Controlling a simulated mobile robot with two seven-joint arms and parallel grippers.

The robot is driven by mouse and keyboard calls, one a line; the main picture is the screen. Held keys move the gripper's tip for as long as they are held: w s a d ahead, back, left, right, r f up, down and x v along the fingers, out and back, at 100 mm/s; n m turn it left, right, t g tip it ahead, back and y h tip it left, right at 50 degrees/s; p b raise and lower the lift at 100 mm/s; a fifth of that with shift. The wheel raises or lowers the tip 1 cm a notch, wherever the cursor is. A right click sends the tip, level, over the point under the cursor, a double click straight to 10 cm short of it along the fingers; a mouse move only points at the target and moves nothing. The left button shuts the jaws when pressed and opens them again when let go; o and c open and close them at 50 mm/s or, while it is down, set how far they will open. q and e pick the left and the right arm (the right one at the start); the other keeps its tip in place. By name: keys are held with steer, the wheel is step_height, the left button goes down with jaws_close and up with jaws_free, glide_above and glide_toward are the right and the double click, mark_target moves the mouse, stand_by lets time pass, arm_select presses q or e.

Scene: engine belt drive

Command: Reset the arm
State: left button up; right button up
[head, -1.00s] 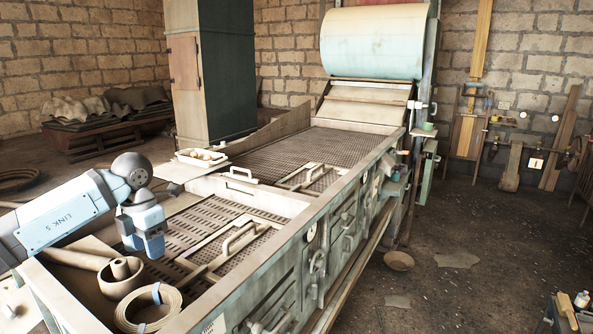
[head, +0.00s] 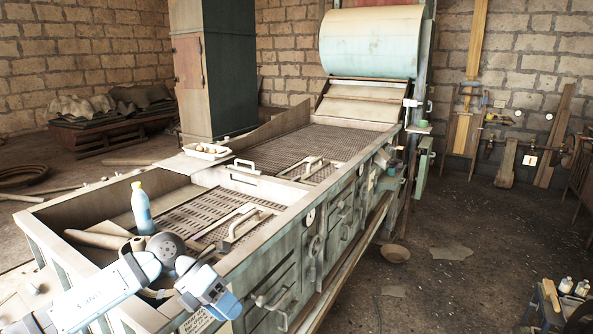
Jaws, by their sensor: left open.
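My left arm comes in from the lower left, and its left gripper (head: 228,305) hangs over the near front edge of the long machine (head: 290,215). The gripper is open. I see nothing between its fingers. A bottle with a blue body and a yellowish cap (head: 141,208) stands upright in the machine's near bay, behind my wrist and apart from the gripper. My right gripper is not in view.
A white tray (head: 206,151) rests on the machine's far-left rim. Metal handles (head: 240,222) stand up from the perforated plates. A low stand with bottles (head: 566,286) is at the lower right. The floor right of the machine (head: 440,290) is mostly open.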

arm_select(q)
steer(key=s+d+f+n+t+h, duration=0.2)
steer(key=s+d+n+t+h, duration=0.4)
steer(key=s+d+n+h, duration=0.4)
steer(key=s+a+f+n+t+y, duration=0.2)
steer(key=a+f+n+t+y, duration=0.4)
steer(key=n, duration=0.6)
steer(key=s+a+f+n+t+y, duration=0.1)
steer(key=a+f+n+t+y, duration=0.5)
steer(key=n, duration=0.5)
steer(key=s+a+f+n+g+y, duration=0.1)
steer(key=s+f+n+g, duration=0.1)
steer(key=s+f, duration=0.4)
steer(key=s+a+f+n+g+y, duration=0.2)
steer(key=s+f+n, duration=0.3)
steer(key=s+f, duration=0.2)
steer(key=shift+s+a+f+g+y+p, duration=0.25)
steer(key=shift+s+a+g+y+p, duration=0.05)
steer(key=shift+s, duration=0.05)
